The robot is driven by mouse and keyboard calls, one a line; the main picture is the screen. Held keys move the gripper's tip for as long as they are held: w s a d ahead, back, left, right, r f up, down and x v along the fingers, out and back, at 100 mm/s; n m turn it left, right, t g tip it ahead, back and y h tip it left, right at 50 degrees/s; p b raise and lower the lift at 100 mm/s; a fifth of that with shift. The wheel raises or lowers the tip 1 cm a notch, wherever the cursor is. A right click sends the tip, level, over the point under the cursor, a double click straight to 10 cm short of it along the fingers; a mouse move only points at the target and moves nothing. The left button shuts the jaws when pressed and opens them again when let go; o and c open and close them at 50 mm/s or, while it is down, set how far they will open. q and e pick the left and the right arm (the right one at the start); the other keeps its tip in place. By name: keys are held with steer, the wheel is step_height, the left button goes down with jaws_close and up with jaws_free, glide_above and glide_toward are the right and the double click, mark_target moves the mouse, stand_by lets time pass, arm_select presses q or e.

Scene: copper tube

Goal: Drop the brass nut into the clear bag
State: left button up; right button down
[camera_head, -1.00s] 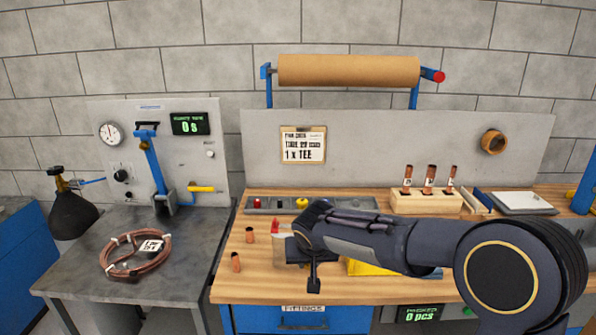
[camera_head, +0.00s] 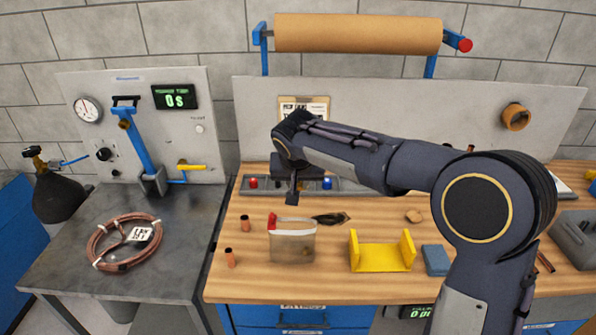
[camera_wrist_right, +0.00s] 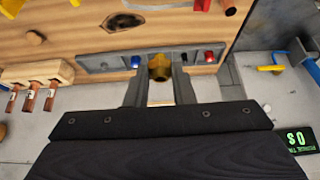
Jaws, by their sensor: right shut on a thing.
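My right gripper (camera_head: 293,188) is at the grey parts tray (camera_head: 350,187) at the back of the bench, with its fingers pointing down. In the wrist view the right gripper (camera_wrist_right: 159,88) is shut on the brass nut (camera_wrist_right: 159,66), which sits between the fingertips with the tray behind it. I cannot tell whether the nut is clear of its slot. The clear bag (camera_head: 293,246) stands upright on the wood bench, nearer than the tray, with a white upper edge and a red piece at its left corner. My left gripper is not in view.
Two short copper pieces (camera_head: 245,223) stand left of the bag. A yellow bracket (camera_head: 382,259) and a blue block (camera_head: 436,260) are to its right. A dark flat item (camera_head: 331,218) lies behind the bag. The tray also holds red (camera_head: 253,183) and blue (camera_head: 327,183) parts.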

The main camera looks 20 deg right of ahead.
steer(key=shift+s+f+b, duration=0.25)
steer(key=shift+f+b, duration=0.2)
steer(key=shift+f, duration=0.15)
step_height(320, 180, down, 5)
steer(key=b, duration=0.3)
steer(key=shift+w+r, duration=0.1)
steer(key=shift+r, duration=0.1)
